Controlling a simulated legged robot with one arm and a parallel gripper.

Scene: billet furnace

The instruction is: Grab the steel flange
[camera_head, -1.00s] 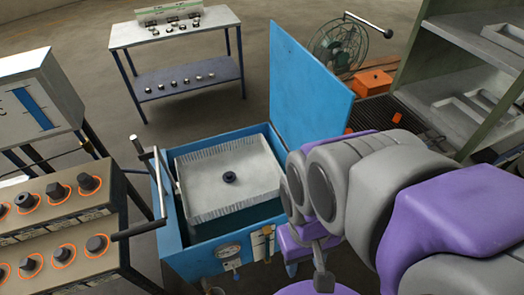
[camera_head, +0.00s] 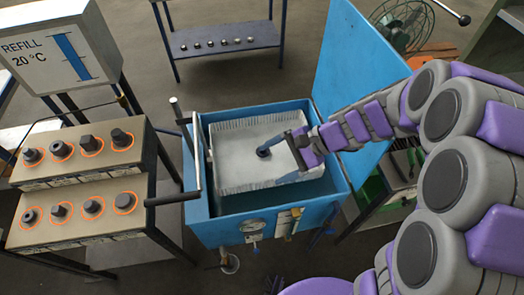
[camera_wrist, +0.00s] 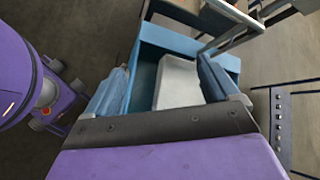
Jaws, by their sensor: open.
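The steel flange (camera_head: 264,152), a small dark round piece, lies near the middle of the pale grey tray (camera_head: 236,178) inside the blue tank (camera_head: 212,233). My gripper (camera_head: 283,158) is over the right part of the tray, just right of the flange. Its two fingers are spread apart with nothing between them, and they point left toward the flange. In the wrist view the open fingers (camera_wrist: 163,88) frame the tray (camera_wrist: 176,80) in the tank. The flange does not show there. I cannot tell the gripper's exact height above the tray.
A crank handle (camera_head: 190,150) rises at the tank's left edge. A stepped rack (camera_head: 92,165) with several dark fittings stands at the left. A table (camera_head: 222,30) stands behind.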

